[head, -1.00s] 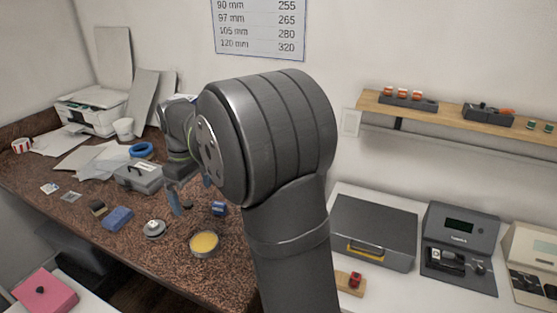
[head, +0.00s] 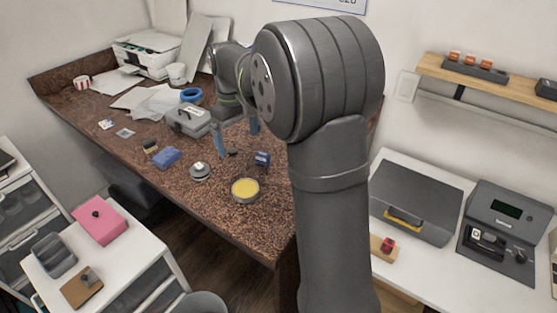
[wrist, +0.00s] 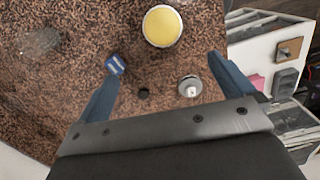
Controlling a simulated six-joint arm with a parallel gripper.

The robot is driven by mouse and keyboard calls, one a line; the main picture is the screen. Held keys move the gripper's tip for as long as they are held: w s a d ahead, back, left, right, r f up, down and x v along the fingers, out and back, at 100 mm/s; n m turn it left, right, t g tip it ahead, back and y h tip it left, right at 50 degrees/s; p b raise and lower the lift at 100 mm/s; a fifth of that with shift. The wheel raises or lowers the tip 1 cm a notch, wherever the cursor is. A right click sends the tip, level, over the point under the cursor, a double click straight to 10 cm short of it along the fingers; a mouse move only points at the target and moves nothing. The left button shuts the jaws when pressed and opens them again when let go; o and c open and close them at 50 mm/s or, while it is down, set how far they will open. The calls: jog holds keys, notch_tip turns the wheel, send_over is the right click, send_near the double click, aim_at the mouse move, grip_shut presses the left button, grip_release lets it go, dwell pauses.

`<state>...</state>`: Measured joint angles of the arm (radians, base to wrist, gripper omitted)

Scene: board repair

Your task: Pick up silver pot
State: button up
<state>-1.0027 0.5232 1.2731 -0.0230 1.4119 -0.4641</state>
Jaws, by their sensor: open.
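A small round silver pot (head: 200,172) with a pale mark on top stands on the brown speckled bench. In the wrist view the pot (wrist: 189,86) lies between my fingers, close to the right one. My gripper (wrist: 163,68) is open and empty; its two blue fingers point down over the bench. In the head view my gripper (head: 235,142) is to the right of and behind the pot, apart from it. A wider silver tin with yellow contents (head: 245,189) stands in front and to the right.
A blue-labelled box (head: 262,158) and a small black piece (wrist: 143,93) are near the pot. A clear dish (wrist: 38,42) shows in the wrist view. The bench's front edge is close by.

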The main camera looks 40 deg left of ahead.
jog(key=a+m, duration=0.1)
jog(key=h, duration=0.1)
send_over(245, 188)
jog(key=f, duration=1.2)
jog(key=shift+w+a+f, duration=0.15)
jog(key=shift+w+a, duration=0.1)
jog(key=shift+w, duration=0.15)
jog(key=shift+s+d+f, duration=0.1)
jog(key=shift+s+f, duration=0.05)
jog(key=shift+f, duration=0.7)
jog(key=shift+s+d+f, duration=0.1)
jog(key=shift+s+f, duration=0.05)
jog(key=shift+f, duration=0.75)
jog(key=shift+s+d+f, duration=0.1)
jog(key=shift+s+f, duration=0.05)
jog(key=shift+f, duration=0.7)
jog(key=c, duration=1.2)
jog(key=shift+a+r, duration=0.1)
